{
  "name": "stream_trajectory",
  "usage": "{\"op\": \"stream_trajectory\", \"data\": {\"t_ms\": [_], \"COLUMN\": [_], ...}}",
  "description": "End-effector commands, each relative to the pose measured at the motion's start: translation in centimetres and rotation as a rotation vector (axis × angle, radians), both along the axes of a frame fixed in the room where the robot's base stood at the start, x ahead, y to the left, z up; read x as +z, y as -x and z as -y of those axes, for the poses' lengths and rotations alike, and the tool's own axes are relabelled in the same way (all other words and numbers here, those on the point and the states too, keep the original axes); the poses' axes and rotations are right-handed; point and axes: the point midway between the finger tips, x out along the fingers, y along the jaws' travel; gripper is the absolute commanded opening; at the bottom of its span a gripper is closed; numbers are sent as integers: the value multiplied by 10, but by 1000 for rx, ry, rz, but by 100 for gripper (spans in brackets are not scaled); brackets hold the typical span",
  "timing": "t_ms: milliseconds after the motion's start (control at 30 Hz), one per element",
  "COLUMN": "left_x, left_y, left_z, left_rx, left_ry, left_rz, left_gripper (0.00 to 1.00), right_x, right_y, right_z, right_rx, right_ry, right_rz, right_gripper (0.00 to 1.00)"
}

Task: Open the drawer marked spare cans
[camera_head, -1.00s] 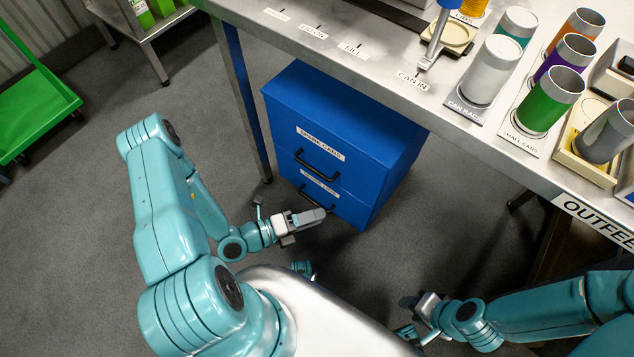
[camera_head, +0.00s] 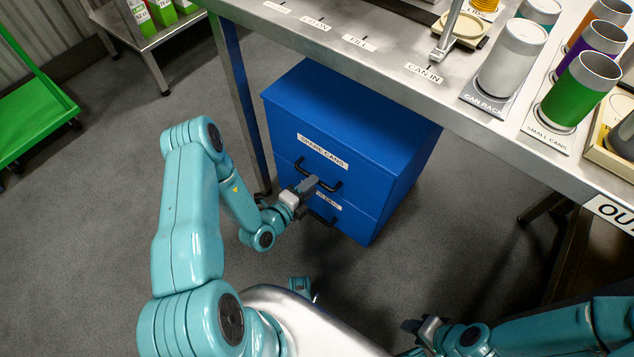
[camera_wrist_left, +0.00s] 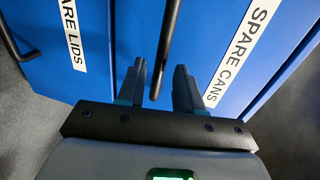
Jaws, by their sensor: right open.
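The blue cabinet (camera_head: 345,115) stands under the bench with two drawers, both fronts flush and closed. The upper drawer carries the label "SPARE CANS" (camera_head: 322,152) and a black bar handle (camera_head: 333,187); the label also shows in the left wrist view (camera_wrist_left: 240,52). My left gripper (camera_head: 311,184) is at this handle and partly covers it. In the left wrist view its two fingers (camera_wrist_left: 160,82) are apart, and the black handle (camera_wrist_left: 166,45) appears between them, touching neither visibly. My right gripper (camera_head: 413,326) is open, low at the bottom of the head view, away from the cabinet.
The lower drawer's "SPARE LIDS" label (camera_wrist_left: 70,35) is beside the handle. The steel bench (camera_head: 385,72) overhangs the cabinet, with cans on top. The grey floor (camera_head: 110,220) in front is clear.

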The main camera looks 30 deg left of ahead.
Motion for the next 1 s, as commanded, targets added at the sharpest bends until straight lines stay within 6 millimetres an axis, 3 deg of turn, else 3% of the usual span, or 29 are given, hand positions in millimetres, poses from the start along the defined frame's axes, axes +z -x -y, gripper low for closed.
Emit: {"op": "stream_trajectory", "data": {"t_ms": [200, 567, 700, 1000], "left_x": [-7, -7, -7, -7], "left_y": [-29, -35, -35, -32], "left_z": [3, 3, 3, 0], "left_rx": [-2, -1, -1, 0], "left_ry": [-1, 0, 0, 0], "left_rz": [1, 0, 0, 0], "left_gripper": [35, 35, 0, 0], "right_x": [-9, -9, -9, -9], "right_y": [-1, -2, -2, -2], "right_z": [1, 2, 2, 2], "right_rx": [-5, -8, -8, -7], "right_ry": [1, 2, 2, 2], "right_rz": [2, 3, 3, 4], "right_gripper": [43, 43, 43, 43]}}
